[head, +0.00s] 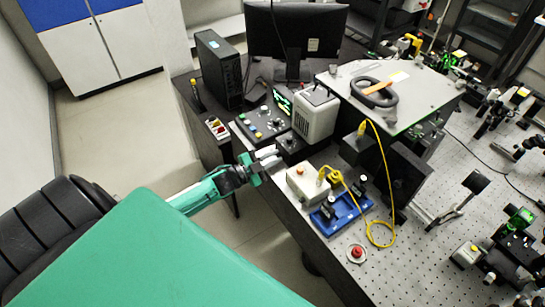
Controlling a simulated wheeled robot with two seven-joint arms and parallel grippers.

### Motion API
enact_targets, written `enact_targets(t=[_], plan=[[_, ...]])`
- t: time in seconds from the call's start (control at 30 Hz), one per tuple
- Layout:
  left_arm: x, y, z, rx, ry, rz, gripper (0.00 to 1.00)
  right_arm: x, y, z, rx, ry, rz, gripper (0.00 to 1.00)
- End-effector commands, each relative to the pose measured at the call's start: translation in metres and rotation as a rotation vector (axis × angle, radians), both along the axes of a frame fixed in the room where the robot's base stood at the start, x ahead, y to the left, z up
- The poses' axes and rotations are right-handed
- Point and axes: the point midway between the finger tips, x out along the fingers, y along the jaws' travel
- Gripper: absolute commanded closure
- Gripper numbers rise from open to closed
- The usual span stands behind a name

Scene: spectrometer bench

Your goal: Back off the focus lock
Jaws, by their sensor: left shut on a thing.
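My left arm comes in from the left, and my left gripper (268,157) is at the left edge of the dark bench. Its pale fingers are close together, shut on a small part at the front of a small black box (289,144). I take this part to be the focus lock; the fingers hide most of it, so its shape and turn cannot be told. My right gripper is not in view.
A control panel (265,122) with coloured buttons and a beige instrument (315,115) stand behind the gripper. A cream box (302,183) with yellow cable and a blue tray (341,212) stand to its right. A red button (356,252) is nearer the front. Open floor lies left.

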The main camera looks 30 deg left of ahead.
Motion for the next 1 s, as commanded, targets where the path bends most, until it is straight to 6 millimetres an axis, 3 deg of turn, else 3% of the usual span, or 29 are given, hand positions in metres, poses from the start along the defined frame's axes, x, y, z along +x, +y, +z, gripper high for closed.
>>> enact_targets(t=[0.73, 0.77, 0.83, 1.0], plan=[[-0.0004, 0.0004, -0.0012, -0.079, 0.035, 0.000, 1.00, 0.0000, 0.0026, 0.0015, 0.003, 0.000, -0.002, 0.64], [-0.0004, 0.0004, -0.0012, -0.079, 0.035, 0.000, 0.79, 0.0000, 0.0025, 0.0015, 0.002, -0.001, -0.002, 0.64], [-0.0004, 0.0004, -0.0012, -0.079, 0.035, 0.000, 0.66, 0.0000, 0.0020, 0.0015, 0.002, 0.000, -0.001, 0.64], [-0.0003, 0.0001, -0.0008, -0.079, 0.034, 0.000, 0.63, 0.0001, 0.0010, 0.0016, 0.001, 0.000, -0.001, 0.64]])
